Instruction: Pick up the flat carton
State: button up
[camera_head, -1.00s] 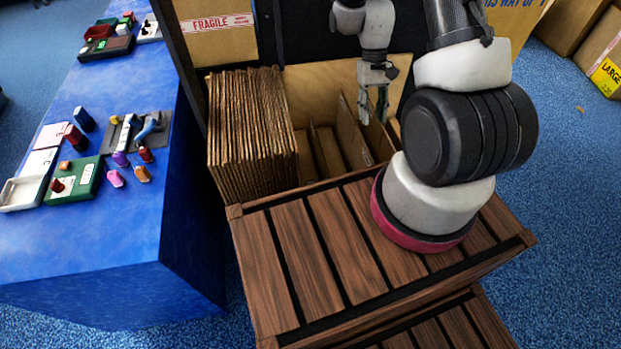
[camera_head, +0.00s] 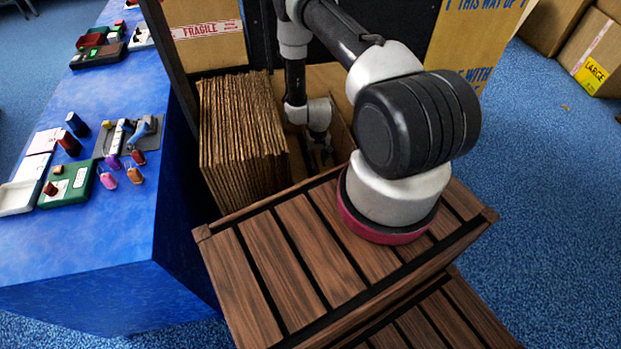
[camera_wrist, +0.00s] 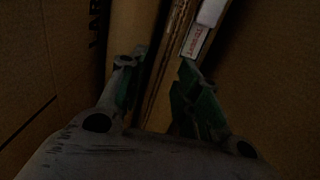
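In the wrist view my gripper (camera_wrist: 162,90) has two green-padded fingers apart. The brown edge of a flat carton (camera_wrist: 165,72) runs between them, with a gap that I cannot measure in the dim light. A flat carton panel (camera_head: 341,132) stands upright beside my gripper in the head view. A thick row of upright flat cartons (camera_head: 240,130) fills the left of the bin.
Cardboard faces stand close on both sides in the wrist view, with a white-and-red label (camera_wrist: 197,38) near the right finger. The slatted wooden top (camera_head: 300,250) is bare around my arm's base. A blue table (camera_head: 110,230) with small items stands left.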

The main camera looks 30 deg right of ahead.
aim_at(317, 165)
jog(key=f, duration=0.5)
jog(key=shift+s+a, duration=0.1)
jog(key=shift+a, duration=0.15)
grip_shut()
